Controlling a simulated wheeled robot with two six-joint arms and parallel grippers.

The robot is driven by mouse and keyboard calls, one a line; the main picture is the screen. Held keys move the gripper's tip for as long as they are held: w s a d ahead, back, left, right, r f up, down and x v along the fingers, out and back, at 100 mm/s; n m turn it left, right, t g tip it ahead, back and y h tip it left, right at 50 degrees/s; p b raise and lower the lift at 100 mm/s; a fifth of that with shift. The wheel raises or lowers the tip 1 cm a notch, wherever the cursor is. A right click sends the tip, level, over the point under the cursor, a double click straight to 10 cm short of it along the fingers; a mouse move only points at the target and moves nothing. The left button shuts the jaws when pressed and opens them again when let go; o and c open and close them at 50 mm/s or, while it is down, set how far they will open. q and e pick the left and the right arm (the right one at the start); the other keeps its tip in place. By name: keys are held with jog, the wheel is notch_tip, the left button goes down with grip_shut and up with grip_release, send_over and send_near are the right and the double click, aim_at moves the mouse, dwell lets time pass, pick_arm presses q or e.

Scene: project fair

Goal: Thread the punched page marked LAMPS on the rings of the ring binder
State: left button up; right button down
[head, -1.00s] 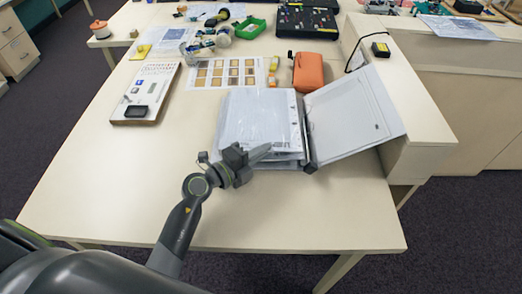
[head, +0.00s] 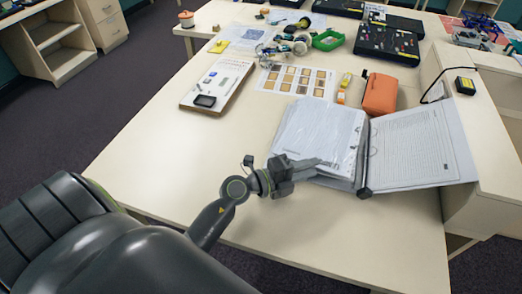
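I cannot read LAMPS on any page. My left gripper (head: 312,164) is at the lower edge of the left stack, its fingers pointing right over the page corner. Whether they touch or pinch paper cannot be told. My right gripper is out of view.
An orange pouch (head: 380,94) stands just behind the binder. A white board with small parts (head: 218,84) and a sheet of brown swatches (head: 299,81) lie to the left. A raised ledge (head: 490,125) borders the right. The table's front is clear.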

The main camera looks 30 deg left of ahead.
pick_arm(q)
jog(key=b+v, duration=0.2)
jog(key=v, duration=1.1)
jog(key=shift+s+f+b, duration=0.1)
jog(key=shift+s+b, duration=0.05)
jog(key=shift+b, duration=0.25)
jog(key=shift+s+a, duration=0.4)
jog(key=shift+s, duration=0.05)
